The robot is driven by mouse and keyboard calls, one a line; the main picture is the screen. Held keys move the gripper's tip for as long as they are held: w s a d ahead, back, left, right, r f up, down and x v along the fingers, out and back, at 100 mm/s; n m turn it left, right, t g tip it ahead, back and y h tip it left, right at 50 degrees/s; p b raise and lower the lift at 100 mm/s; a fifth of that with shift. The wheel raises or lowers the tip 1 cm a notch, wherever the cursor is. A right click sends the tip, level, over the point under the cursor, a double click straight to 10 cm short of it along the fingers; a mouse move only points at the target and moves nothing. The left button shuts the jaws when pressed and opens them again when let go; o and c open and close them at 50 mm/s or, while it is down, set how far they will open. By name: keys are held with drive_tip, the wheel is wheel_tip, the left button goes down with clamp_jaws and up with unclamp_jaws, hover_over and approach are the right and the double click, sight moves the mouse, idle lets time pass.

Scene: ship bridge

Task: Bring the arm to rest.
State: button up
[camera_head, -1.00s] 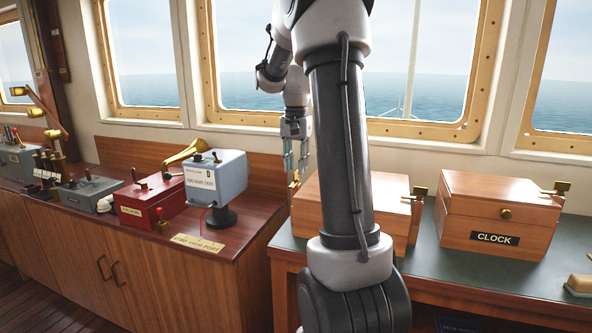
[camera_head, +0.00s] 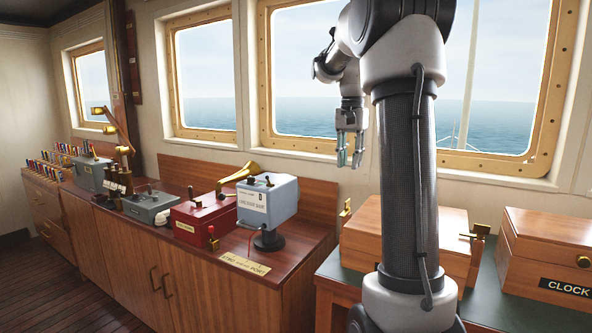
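My gripper (camera_head: 349,160) hangs in front of the middle window, pointing down. Its fingers look slightly apart, but they are small, and I cannot tell for sure whether it is open or shut. I see nothing held in it. It is in the air above the gap between the left cabinet and the green-topped table, as seen in the picture. My arm's thick dark link rises in front of the table and hides part of a wooden box.
A wooden box (camera_head: 455,235) and a clock box (camera_head: 555,252) stand on the green-topped table (camera_head: 492,298). The left cabinet (camera_head: 215,297) bears a blue-grey device (camera_head: 277,197), a red box (camera_head: 201,222), a grey unit (camera_head: 148,207) and a brass lamp (camera_head: 117,125). The floor (camera_head: 70,295) at left is clear.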

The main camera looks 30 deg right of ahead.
drive_tip(key=s+a+f+n+t, duration=0.1)
drive_tip(key=s+a+f+n, duration=0.1)
drive_tip(key=s+a+n, duration=0.2)
drive_tip(key=s+a+f+n+t, duration=0.2)
drive_tip(key=s+a+f+n, duration=0.1)
drive_tip(key=s+a, duration=0.5)
drive_tip(key=s+a+f+n+t, duration=0.1)
drive_tip(key=s+a+f+n, duration=0.1)
drive_tip(key=s+a+n, duration=0.3)
drive_tip(key=s+a, duration=0.1)
drive_tip(key=s, duration=0.3)
drive_tip(key=shift+s+f, duration=0.25)
drive_tip(key=shift+s, duration=0.1)
drive_tip(key=shift+d, duration=0.15)
